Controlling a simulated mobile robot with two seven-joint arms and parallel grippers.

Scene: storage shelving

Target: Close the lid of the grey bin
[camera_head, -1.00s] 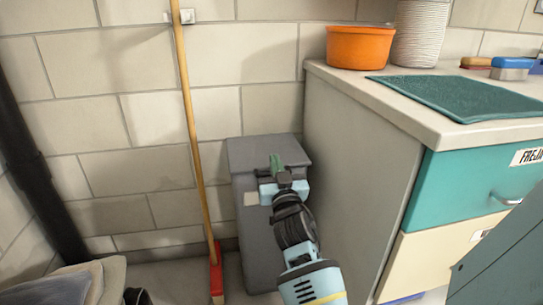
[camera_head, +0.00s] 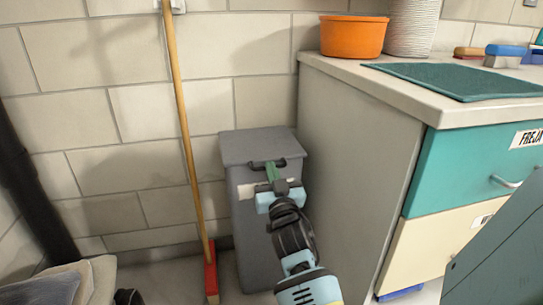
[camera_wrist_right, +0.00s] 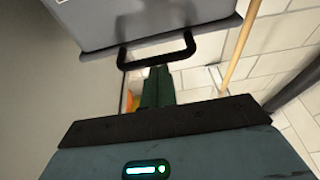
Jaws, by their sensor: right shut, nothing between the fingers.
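The grey bin (camera_head: 244,225) stands on the floor between the brick wall and the cabinet side. Its grey lid (camera_head: 258,145) lies about level over the bin in the head view; I cannot tell whether it is fully seated. A dark handle (camera_head: 290,161) is on the lid's front edge and also shows in the right wrist view (camera_wrist_right: 157,46). My right gripper (camera_head: 272,172) is at the bin's front, its green fingers together and empty, at or just by the handle. These fingers (camera_wrist_right: 158,88) also show close to the handle in the wrist view; contact is unclear. My left gripper is not in view.
A broom (camera_head: 185,140) with a red head leans on the wall left of the bin. The cabinet (camera_head: 350,150) stands close on the right, with an orange bowl (camera_head: 353,37) and teal mat (camera_head: 460,80) on top. A dark pipe (camera_head: 35,190) runs at far left.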

